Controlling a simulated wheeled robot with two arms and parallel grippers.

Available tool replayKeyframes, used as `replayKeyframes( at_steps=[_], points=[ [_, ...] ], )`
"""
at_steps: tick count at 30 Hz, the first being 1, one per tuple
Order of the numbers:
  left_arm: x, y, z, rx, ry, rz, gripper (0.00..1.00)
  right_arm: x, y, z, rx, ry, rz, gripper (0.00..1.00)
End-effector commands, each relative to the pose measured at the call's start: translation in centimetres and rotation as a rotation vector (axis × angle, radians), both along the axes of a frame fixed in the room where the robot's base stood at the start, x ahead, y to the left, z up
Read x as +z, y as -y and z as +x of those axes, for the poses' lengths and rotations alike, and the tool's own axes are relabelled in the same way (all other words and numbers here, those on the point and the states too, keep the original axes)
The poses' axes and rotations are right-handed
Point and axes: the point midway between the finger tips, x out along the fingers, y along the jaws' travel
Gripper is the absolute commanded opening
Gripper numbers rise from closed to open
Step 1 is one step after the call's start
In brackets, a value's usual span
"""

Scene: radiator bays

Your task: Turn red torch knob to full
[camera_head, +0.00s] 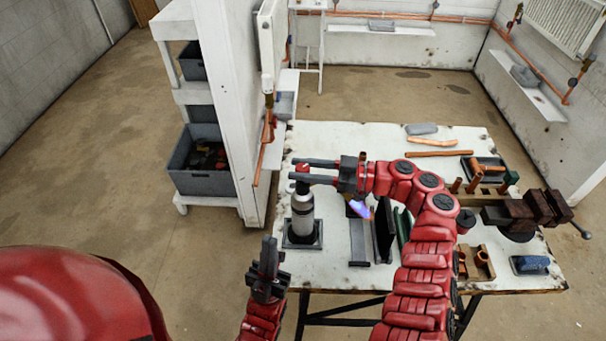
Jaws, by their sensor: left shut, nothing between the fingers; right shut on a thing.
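The torch (302,212), a grey and white cylinder, stands upright on a dark square base near the left edge of the white table. Its red knob (303,168) is at the top. My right gripper (300,170) reaches in from the right and is shut on the red knob; the fingers partly hide it, so I cannot tell how far it is turned. A blue-violet flame-like streak (359,208) shows right of the torch, below my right wrist. My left gripper (268,255) is shut and empty, pointing up, below and left of the torch.
A white shelf with a grey crate (200,180) stands left of the table. Floor further left is clear.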

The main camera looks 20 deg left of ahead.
Motion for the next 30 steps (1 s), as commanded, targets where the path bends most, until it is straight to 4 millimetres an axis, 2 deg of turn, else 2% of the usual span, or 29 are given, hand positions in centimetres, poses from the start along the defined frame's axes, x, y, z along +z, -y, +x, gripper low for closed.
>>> replayKeyframes(
  at_steps=[14,15,20,30],
  points=[
    [-0.31,0.00,0.00,0.000,0.000,0.000,0.00,-0.30,0.00,-0.03,0.009,-0.002,-0.006,0.00],
    [-0.31,-0.01,0.00,0.000,0.000,0.000,0.00,-0.31,0.02,-0.04,0.009,-0.002,-0.006,0.41],
    [-0.31,0.00,0.00,0.000,0.000,0.000,0.00,-0.23,0.00,-0.02,0.009,-0.001,-0.005,0.70],
    [-0.29,0.00,0.00,0.000,0.000,0.000,0.00,-0.11,0.00,0.00,0.008,0.000,-0.002,0.70]
  ],
)
